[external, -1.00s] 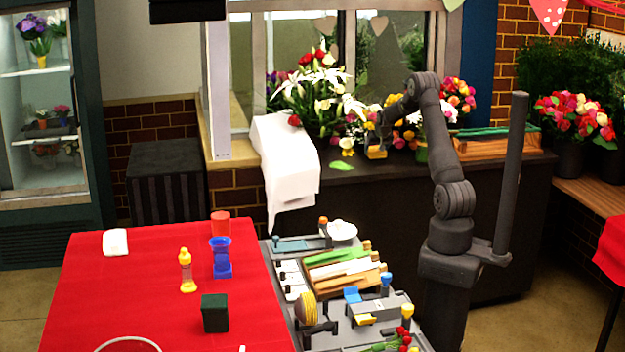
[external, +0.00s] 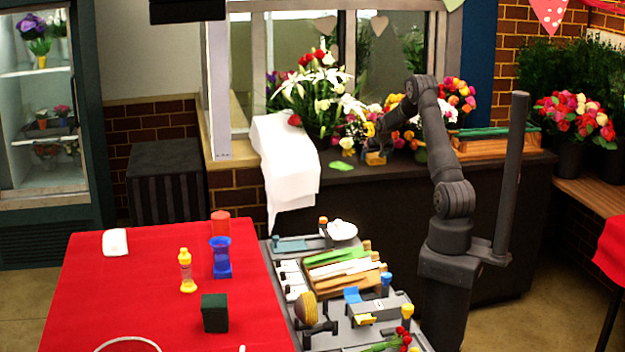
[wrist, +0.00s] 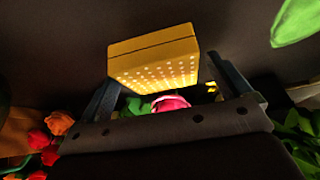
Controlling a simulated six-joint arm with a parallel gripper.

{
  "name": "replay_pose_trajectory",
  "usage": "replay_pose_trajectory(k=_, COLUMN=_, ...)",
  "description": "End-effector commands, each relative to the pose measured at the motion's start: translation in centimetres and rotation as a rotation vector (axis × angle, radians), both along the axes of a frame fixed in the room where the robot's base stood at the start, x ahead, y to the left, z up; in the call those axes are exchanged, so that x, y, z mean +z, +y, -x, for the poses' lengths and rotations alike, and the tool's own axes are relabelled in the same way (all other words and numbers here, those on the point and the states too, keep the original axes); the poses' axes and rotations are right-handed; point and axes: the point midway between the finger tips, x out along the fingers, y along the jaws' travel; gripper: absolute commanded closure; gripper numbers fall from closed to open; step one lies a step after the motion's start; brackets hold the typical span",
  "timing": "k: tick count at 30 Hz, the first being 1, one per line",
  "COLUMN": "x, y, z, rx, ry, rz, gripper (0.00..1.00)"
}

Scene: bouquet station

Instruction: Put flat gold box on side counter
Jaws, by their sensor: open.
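The flat gold box (external: 375,159) is at the dark side counter (external: 400,172), near the flowers. In the wrist view the box (wrist: 155,62) is yellow-gold with rows of pale dots on one face. It sits between the tips of my open gripper (wrist: 168,80), with a visible gap on the right; contact on the left is unclear. In the external view my gripper (external: 374,142) is small and dark, just above the box. The box's underside contact with the counter is hard to make out.
Flower bunches (external: 320,95) stand behind and beside my gripper. A white cloth (external: 285,160) drapes over the counter's left end, and a green leaf (external: 341,166) lies near the box. A wooden tray (external: 490,146) is to the right. A red table (external: 120,300) stands in front.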

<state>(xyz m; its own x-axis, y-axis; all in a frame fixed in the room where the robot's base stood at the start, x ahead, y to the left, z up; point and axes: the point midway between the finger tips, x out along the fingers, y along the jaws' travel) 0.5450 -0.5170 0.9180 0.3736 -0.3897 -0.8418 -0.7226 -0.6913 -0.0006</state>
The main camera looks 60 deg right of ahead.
Motion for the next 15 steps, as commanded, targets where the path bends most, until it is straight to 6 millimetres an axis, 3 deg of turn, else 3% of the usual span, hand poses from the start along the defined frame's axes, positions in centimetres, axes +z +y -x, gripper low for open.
replay_pose_trajectory(k=5, x=1.6, y=0.5, z=0.5, rx=0.0, ry=-0.002, rz=0.002, gripper=0.06)
replay_pose_trajectory(k=15, x=7.0, y=3.0, z=2.9, rx=0.0, ry=-0.003, rz=0.003, gripper=0.06)
